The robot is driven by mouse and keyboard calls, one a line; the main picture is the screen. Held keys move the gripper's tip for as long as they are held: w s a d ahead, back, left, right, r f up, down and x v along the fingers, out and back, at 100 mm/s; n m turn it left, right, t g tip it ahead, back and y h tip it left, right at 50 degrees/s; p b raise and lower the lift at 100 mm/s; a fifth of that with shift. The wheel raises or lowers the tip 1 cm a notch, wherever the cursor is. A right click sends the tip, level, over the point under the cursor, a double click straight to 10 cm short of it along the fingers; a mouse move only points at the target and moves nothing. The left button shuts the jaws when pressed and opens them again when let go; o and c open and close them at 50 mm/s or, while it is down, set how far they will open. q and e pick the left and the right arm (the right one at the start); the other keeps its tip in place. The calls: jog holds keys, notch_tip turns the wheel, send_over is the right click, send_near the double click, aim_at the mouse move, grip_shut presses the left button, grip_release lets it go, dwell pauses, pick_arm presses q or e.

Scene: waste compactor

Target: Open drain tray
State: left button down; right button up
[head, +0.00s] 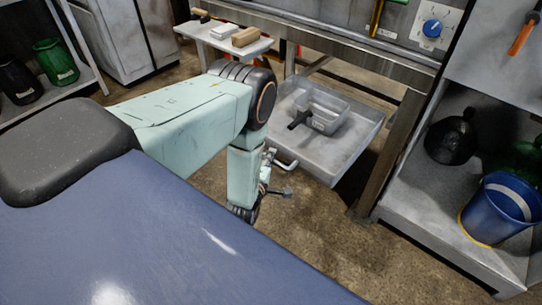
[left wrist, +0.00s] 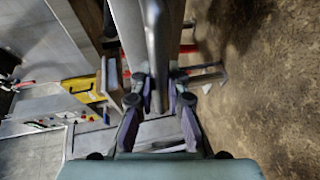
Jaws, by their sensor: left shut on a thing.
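The drain tray (head: 345,155) is a shallow grey metal tray under the machine's bench, and it sticks out toward me. A clear plastic tub (head: 325,110) and a dark-handled tool (head: 300,120) are in it. A pale bar handle (head: 287,164) is on its front left side. My left gripper (head: 275,174) is at this handle, partly hidden by its own arm. In the left wrist view the fingers (left wrist: 158,90) are shut on the grey handle bar (left wrist: 154,45), one on each side. My right gripper is not in view.
A bench leg (head: 390,150) stands just right of the tray. A shelf at right holds a blue bucket (head: 498,210) and a black jug (head: 450,138). A low white table (head: 225,38) stands behind my arm. The floor in front of the tray is clear.

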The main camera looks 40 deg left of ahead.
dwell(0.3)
pick_arm(q)
jog(key=c, duration=1.3)
grip_release()
jog(key=shift+c, duration=0.2)
jog(key=v, duration=1.2)
